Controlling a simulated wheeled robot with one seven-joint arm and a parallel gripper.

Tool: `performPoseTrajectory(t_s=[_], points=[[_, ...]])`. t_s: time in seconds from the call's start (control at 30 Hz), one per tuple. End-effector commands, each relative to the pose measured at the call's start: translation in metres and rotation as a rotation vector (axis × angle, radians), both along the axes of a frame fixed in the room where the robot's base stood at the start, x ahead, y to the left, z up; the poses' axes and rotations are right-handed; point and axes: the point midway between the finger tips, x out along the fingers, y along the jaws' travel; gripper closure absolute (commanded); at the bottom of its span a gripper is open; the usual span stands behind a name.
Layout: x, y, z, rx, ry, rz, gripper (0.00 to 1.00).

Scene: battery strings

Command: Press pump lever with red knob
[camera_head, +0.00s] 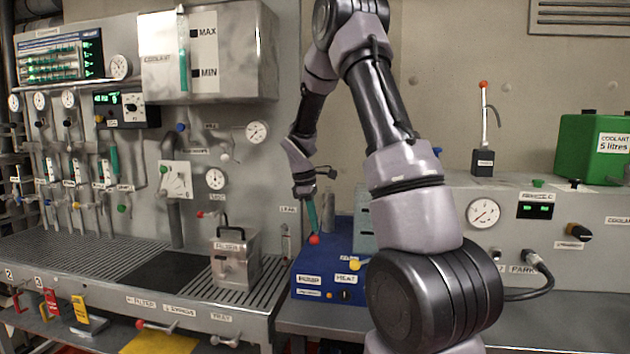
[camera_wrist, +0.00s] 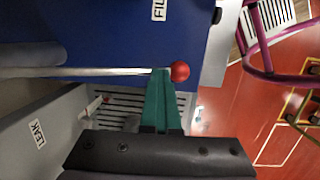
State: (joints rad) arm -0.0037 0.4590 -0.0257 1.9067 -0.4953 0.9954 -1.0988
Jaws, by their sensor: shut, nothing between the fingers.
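The pump lever is a pale rod (camera_wrist: 95,72) with a red knob (camera_wrist: 180,71) at its end, over a blue box (camera_wrist: 110,25). In the head view the red knob (camera_head: 314,239) shows above the front part of the blue box (camera_head: 318,262). My gripper (camera_head: 313,229) points down at the knob with its teal fingers closed and empty. In the wrist view the fingertips of my gripper (camera_wrist: 160,72) overlap the rod right beside the knob. I cannot tell whether they touch it. The rod is mostly hidden in the head view.
A metal filter canister (camera_head: 236,262) stands on the slatted drain tray at left of the blue box. A grey console (camera_head: 540,260) with a gauge stands at right. My arm covers the middle.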

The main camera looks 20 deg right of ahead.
Motion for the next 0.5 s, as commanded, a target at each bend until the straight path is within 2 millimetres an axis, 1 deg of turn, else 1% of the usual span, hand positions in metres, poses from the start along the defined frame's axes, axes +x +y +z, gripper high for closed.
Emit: performPoseTrajectory(t_s=[0.03, 0.17, 0.27, 0.37, 0.5], points=[[-0.007, 0.002, -0.012, 0.004, 0.026, 0.001, 1.0], [-0.007, 0.002, -0.012, 0.004, 0.026, 0.002, 1.0], [-0.007, 0.004, -0.008, 0.004, 0.024, 0.002, 1.0], [-0.008, 0.01, 0.003, 0.004, 0.019, 0.002, 1.0], [-0.011, 0.023, 0.032, 0.003, 0.002, 0.001, 1.0]])
